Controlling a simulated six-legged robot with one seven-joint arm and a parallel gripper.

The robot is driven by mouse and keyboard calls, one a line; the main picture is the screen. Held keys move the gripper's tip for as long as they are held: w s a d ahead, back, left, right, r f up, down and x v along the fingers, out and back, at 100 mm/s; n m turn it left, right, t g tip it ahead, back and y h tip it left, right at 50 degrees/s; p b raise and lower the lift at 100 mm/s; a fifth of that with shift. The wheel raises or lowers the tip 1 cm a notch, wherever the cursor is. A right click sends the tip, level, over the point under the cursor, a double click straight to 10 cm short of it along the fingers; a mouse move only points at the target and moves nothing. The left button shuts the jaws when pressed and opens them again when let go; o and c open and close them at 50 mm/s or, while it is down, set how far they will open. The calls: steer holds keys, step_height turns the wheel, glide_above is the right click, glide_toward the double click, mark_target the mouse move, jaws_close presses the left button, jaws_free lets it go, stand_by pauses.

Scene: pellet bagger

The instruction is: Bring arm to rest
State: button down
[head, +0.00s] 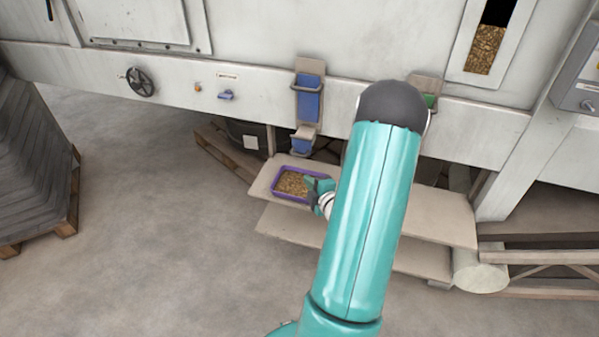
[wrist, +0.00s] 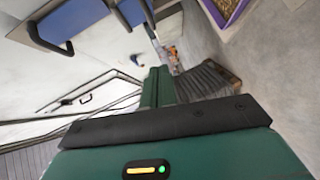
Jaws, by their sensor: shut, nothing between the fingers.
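My arm stretches forward over a pale shelf (head: 440,212) in the head view, and its upper link hides part of the machine and shelf. My gripper (head: 318,188) is at the right side of a purple-rimmed tray (head: 276,181) filled with brown pellets. I cannot tell from the head view whether it touches the tray. In the wrist view the green fingers (wrist: 158,88) are together with nothing between them. The tray's purple edge also shows at the top right of the wrist view (wrist: 236,14).
A blue-fronted spout (head: 308,98) hangs from the grey machine (head: 240,62) above the tray. A handwheel (head: 139,82) sits to its left. A dark stack (head: 38,150) on a pallet stands at far left. Open concrete floor (head: 150,220) lies between the stack and the shelf.

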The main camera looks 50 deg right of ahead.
steer(key=shift+s, duration=0.15)
steer(key=shift+a, duration=0.1)
steer(key=w+a+r+m+g, duration=0.2)
steer(key=w+a+r+g, duration=0.1)
steer(key=w+a+r, duration=0.6)
steer(key=a+r+m+g+y, duration=0.1)
steer(key=a+r+m+g, duration=0.25)
steer(key=a+r, duration=0.55)
steer(key=s+a+r+m+g+y, duration=0.1)
steer(key=s+a+r, duration=0.3)
steer(key=s+a, duration=0.4)
steer(key=s+a+r+m+g+y, duration=0.1)
steer(key=s+a+r+m+y, duration=0.2)
steer(key=s+a, duration=0.5)
steer(key=a+m+y, duration=0.1)
steer(key=a, duration=0.7)
steer(key=shift+a+r+m+g, duration=0.15)
steer(key=shift+r+m+g, duration=0.2)
steer(key=shift+s, duration=0.1)
